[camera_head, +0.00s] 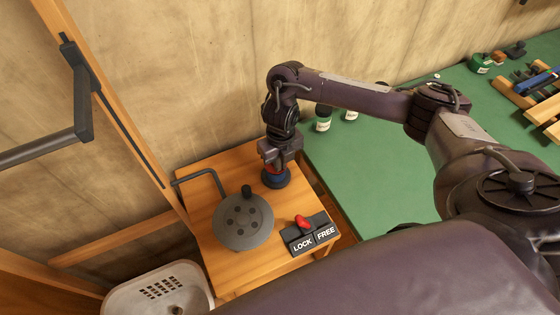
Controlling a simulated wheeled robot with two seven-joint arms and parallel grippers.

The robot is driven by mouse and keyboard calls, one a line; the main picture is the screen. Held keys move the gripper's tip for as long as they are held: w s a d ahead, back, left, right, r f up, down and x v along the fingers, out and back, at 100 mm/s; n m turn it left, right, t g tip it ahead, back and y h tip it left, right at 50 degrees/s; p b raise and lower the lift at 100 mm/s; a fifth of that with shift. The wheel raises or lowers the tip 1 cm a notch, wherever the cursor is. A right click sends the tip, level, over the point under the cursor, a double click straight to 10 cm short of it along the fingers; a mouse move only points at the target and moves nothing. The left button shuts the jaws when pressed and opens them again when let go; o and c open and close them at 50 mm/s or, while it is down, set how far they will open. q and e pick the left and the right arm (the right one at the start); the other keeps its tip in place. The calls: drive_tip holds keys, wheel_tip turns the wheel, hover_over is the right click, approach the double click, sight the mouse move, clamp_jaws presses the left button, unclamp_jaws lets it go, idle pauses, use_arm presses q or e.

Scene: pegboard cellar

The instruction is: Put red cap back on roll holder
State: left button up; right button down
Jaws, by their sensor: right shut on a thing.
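My right gripper (277,164) points down over the back right part of a small wooden table. It is shut on the red cap (274,172), of which only a small red part shows. A dark blue round piece (277,182) is directly below the red part, at the tabletop. I cannot tell whether the two are joined or only touching. A roll holder is not clearly identifiable. A black bent rod (205,178) stands at the table's back left, and a grey bar on a black bracket (82,105) is on the wooden post. My left gripper is not in view.
On the wooden table (195,162) are a grey round disc with a knob (243,222) and a LOCK/FREE switch (308,236) with a red lever. A green bench (345,175) lies to the right, with small bottles (323,120). A pale perforated seat (160,290) is front left.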

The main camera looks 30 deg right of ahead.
drive_tip(key=c, duration=1)
unclamp_jaws()
drive_tip(key=shift+r, duration=0.2)
drive_tip(key=shift+r+p, duration=3.3)
drive_tip(key=shift+r, duration=0.1)
clamp_jaws()
